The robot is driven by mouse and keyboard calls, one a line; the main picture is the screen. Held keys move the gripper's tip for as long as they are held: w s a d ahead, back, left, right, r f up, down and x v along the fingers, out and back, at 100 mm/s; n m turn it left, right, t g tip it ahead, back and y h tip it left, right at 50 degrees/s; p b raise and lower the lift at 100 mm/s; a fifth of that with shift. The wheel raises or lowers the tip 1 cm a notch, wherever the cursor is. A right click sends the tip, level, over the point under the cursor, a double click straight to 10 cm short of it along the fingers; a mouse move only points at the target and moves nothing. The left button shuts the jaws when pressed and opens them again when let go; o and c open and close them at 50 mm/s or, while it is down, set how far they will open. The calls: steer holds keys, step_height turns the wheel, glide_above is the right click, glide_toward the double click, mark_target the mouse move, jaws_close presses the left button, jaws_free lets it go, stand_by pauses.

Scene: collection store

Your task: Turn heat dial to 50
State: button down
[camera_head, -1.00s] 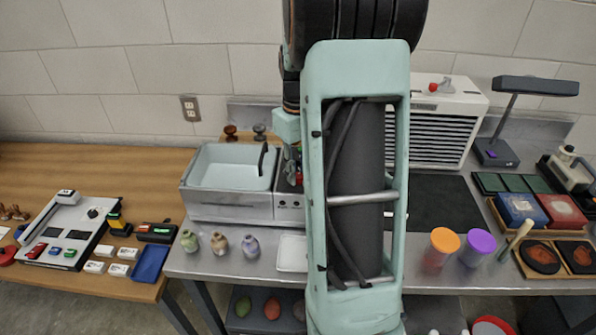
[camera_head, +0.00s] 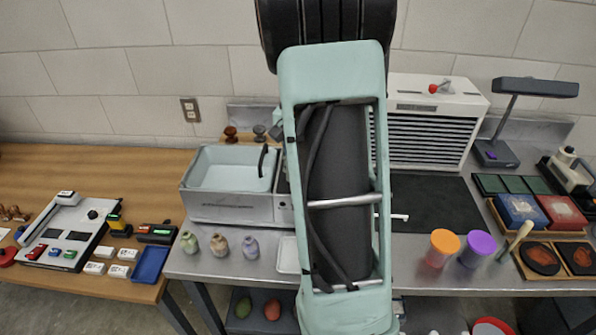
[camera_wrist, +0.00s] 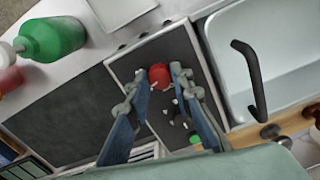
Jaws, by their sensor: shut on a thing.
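In the wrist view, my gripper (camera_wrist: 168,76) has its two fingers close on either side of a red round dial (camera_wrist: 160,74), shut on it. The dial is on a dark panel (camera_wrist: 182,52) with a pale edge, beside the basin unit. Small light and dark parts show on the panel below the dial, partly between the fingers. No scale number or pointer is readable. In the head view, my arm hides the gripper and the dial. The grey basin unit (camera_head: 232,208) stands just left of my arm.
The basin has a black handle (camera_wrist: 250,78). Three small vases, one of them green (camera_head: 189,241), stand in front of it. A white louvred unit (camera_head: 436,82) stands behind right, beside a dark mat (camera_head: 432,215). Orange-lidded (camera_head: 445,241) and purple-lidded (camera_head: 481,243) jars stand at the front right.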

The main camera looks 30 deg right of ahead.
steer(key=m, duration=0.4)
steer(key=shift+r+p, duration=0.1)
steer(key=shift+p, duration=0.25)
steer(key=shift+m+p, duration=0.35)
steer(key=shift+m, duration=1.75)
steer(key=c, duration=1.7)
jaws_free()
step_height(320, 180, up, 12)
steer(key=shift+f, duration=0.1)
